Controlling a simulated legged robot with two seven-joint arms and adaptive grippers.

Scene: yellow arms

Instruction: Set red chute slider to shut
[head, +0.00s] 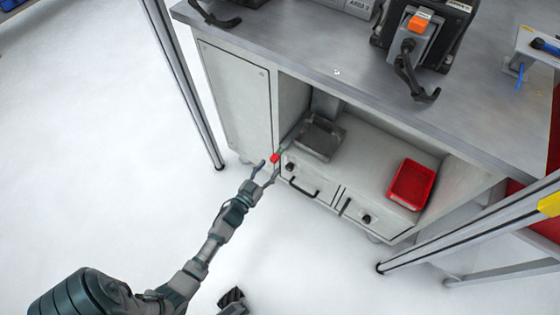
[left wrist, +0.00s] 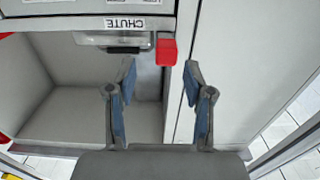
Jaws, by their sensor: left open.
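In the left wrist view the red slider (left wrist: 166,51) is close to the upside-down CHUTE label (left wrist: 125,23). My left gripper (head: 269,169) is open at the slider. In the left wrist view its two fingers (left wrist: 160,72) stand apart, with the slider showing between and just beyond their tips. I cannot tell whether a finger touches it.
A dark metal tray (head: 318,138) and a red bin (head: 411,185) sit in the bay above drawers with black handles (head: 303,188). The grey worktop (head: 340,60) overhangs the bay. A metal frame post (head: 190,95) stands left of the arm. Open floor lies at left.

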